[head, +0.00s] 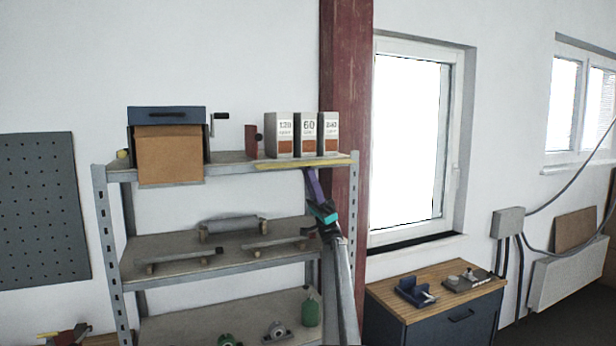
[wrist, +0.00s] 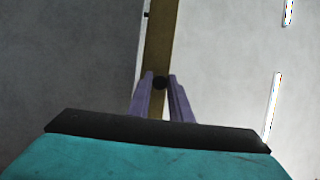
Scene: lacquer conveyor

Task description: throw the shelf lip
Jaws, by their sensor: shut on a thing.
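The shelf lip is an ochre strip (head: 285,165) along the front edge of the top shelf, below the white boxes. In the wrist view it shows as a brownish-yellow bar (wrist: 159,35) running up from between my fingers. My gripper (head: 307,171), with purple fingers and a teal body, reaches up to the lip from below. The bar's part behind my gripper is hidden.
White boxes (head: 304,135) with orange bands stand just behind the lip. A blue-topped box with a brown front (head: 168,155) and a dark red piece (head: 251,140) share the top shelf (head: 225,160). A lower shelf (head: 165,245) holds grey rollers. A red post (head: 345,90) rises close behind.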

